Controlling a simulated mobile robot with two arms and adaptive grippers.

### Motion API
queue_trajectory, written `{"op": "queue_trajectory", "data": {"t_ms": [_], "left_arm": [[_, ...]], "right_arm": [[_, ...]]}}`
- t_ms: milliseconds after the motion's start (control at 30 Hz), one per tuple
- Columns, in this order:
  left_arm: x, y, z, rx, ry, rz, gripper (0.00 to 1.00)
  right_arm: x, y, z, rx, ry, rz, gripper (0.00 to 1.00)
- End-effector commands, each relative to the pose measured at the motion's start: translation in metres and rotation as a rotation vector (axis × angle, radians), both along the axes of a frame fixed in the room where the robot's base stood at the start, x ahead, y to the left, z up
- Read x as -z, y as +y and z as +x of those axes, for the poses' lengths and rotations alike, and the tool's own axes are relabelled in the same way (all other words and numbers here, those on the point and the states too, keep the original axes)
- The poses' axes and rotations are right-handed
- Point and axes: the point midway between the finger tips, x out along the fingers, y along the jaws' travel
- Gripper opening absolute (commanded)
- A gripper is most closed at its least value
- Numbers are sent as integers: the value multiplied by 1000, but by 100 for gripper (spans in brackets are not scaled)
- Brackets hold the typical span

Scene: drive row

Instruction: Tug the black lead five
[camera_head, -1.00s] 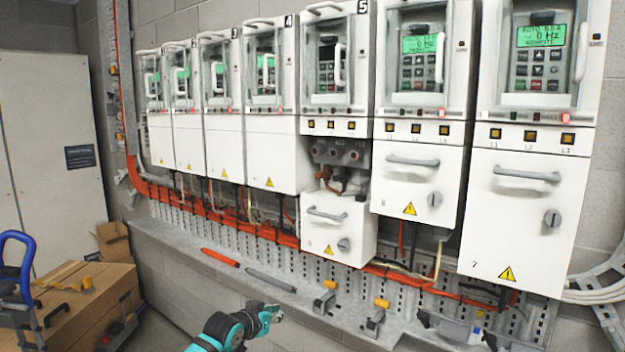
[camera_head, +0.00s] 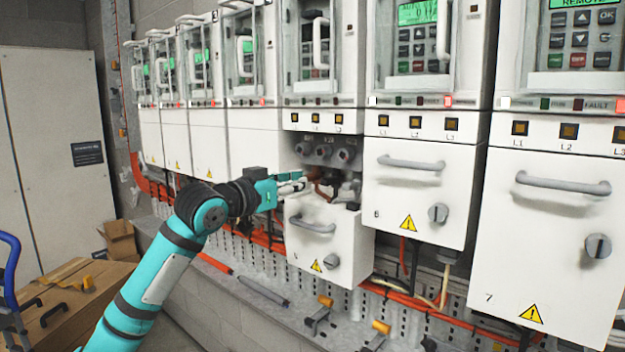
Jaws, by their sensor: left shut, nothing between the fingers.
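Drive five (camera_head: 312,118) is the unit whose lower compartment is open, with its dropped white cover (camera_head: 325,245) hanging below. A row of round grey terminals (camera_head: 324,152) shows in the opening. A reddish-brown lead (camera_head: 320,182) and a dark lead or fitting (camera_head: 349,191) are below them; which one is the black lead I cannot tell clearly. My left gripper (camera_head: 302,182) is shut and empty, at the left side of the opening, close to the brown lead. Whether it touches anything is unclear. My right gripper is out of view.
Drive six (camera_head: 412,190) and drive seven (camera_head: 545,230) stand to the right with closed covers and protruding handles. Smaller drives line the wall to the left. An orange cable run passes below. A ledge (camera_head: 235,300) holds a grey rod (camera_head: 262,291). A wooden crate (camera_head: 75,300) stands lower left.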

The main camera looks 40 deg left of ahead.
Motion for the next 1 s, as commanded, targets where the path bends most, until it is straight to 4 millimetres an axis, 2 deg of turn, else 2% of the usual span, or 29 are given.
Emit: {"op": "queue_trajectory", "data": {"t_ms": [100, 167, 400, 500, 567, 800, 1000], "left_arm": [[-4, 0, 2, 0, -4, 2, 0], [-5, 0, 5, 0, -4, 1, 0], [-6, -3, 32, 1, -3, -1, 0], [-5, -4, 44, 1, -3, -2, 0], [-5, -4, 51, 0, -3, 0, 0], [-4, -6, 78, 0, -3, -1, 0], [-2, -8, 93, 0, -3, 1, 0]], "right_arm": [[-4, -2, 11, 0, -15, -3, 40], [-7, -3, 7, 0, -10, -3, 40], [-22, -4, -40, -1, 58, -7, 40], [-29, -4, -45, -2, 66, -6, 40], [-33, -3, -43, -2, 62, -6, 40], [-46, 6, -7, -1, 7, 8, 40], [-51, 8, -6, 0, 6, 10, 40]]}}
